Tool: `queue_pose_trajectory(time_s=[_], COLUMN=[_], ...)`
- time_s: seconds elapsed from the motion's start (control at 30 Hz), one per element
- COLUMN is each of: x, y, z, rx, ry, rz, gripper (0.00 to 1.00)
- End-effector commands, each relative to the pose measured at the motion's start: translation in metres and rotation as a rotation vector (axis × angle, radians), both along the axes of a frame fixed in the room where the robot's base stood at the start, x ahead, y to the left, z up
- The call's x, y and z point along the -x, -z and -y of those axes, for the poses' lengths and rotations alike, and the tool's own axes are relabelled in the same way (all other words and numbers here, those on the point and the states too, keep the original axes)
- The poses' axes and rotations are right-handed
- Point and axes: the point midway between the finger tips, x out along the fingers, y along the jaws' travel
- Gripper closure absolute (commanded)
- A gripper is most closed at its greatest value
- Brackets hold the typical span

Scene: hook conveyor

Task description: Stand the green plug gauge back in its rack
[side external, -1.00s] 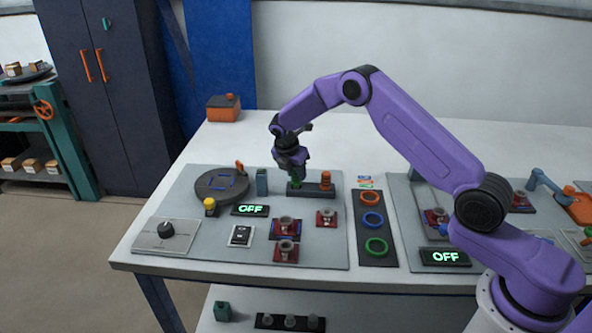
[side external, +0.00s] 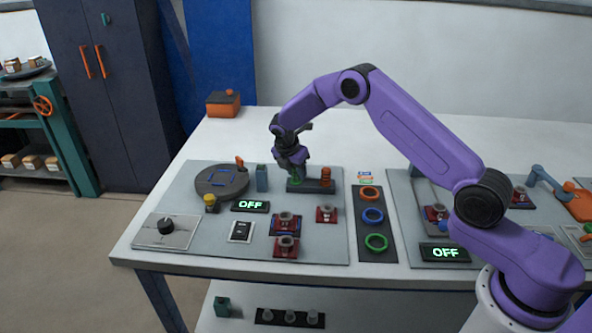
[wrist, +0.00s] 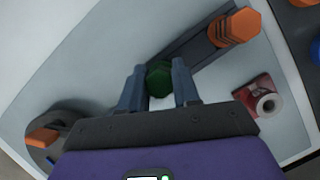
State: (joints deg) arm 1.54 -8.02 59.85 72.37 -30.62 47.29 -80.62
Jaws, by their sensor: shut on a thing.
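The green plug gauge (side external: 297,181) is between the fingers of my gripper (side external: 295,174), at the left end of the dark rack (side external: 312,187). In the wrist view its green hexagonal head (wrist: 158,78) shows between the two fingertips (wrist: 157,87), and my gripper is shut on it. The gauge's lower part is hidden, so I cannot tell how deep it sits in the rack. An orange plug gauge (side external: 326,176) stands upright at the rack's right end; it also shows in the wrist view (wrist: 234,28).
Red-based fittings (side external: 326,214) are in front. A panel with coloured rings (side external: 374,246) lies to the right. The white table behind the rack is mostly clear.

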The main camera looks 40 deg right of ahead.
Motion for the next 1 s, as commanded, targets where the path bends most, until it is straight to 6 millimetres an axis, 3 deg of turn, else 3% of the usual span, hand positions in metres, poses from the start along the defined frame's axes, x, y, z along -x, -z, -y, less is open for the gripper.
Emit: queue_pose_trajectory(time_s=[0.2,0.23,0.3,0.5,0.53,0.6,1.0], x=[-0.0001,-0.0001,0.0000,0.0000,0.0002,0.0001,-0.0001], y=[-0.0002,-0.0002,-0.0001,-0.0001,0.0001,0.0001,-0.0047], z=[0.0000,0.0000,0.0001,0.0001,0.0000,0.0000,0.0000], rx=[0.000,0.000,0.000,0.000,0.000,0.000,0.000], ry=[0.000,0.000,0.000,0.000,0.000,0.000,0.000], rz=[0.000,0.000,0.000,0.000,0.000,0.000,0.000], gripper=[1.00,0.62,0.40,0.39,0.36,0.18,0.18])
